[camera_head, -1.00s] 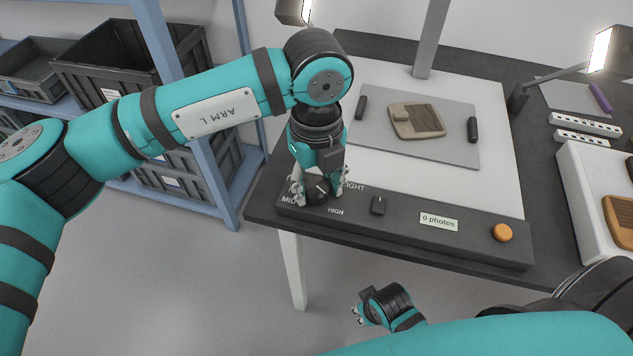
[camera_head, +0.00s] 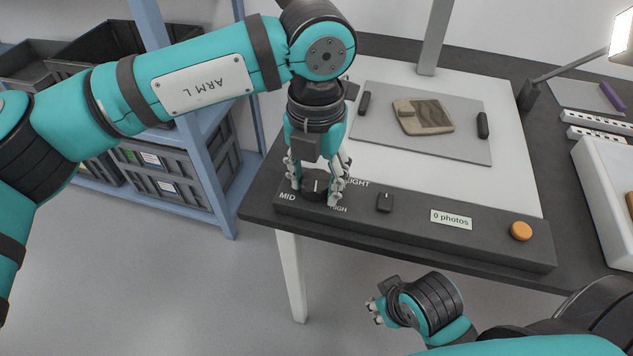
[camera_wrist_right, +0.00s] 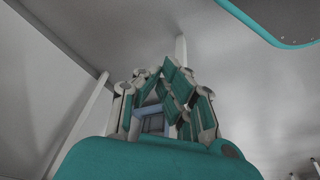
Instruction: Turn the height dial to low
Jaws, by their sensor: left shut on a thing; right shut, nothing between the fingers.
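The height dial (camera_head: 316,188) is a dark round knob at the left end of the black control panel in the head view. MID (camera_head: 287,197) is printed to its left and HIGH (camera_head: 339,209) at its lower right; any LOW mark is hidden. A pale line shows on the knob's top, but its exact setting is unclear. My left gripper (camera_head: 315,193) points down over the dial, shut on it with fingers on either side. My right gripper (camera_head: 375,312) is shut and empty, in front of the table; its fingers also fill the middle of the right wrist view (camera_wrist_right: 168,95).
The panel (camera_head: 405,228) also carries a small dark switch (camera_head: 384,202), a "0 photos" display (camera_head: 451,219) and an orange button (camera_head: 521,231). A blue shelf with dark crates stands left.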

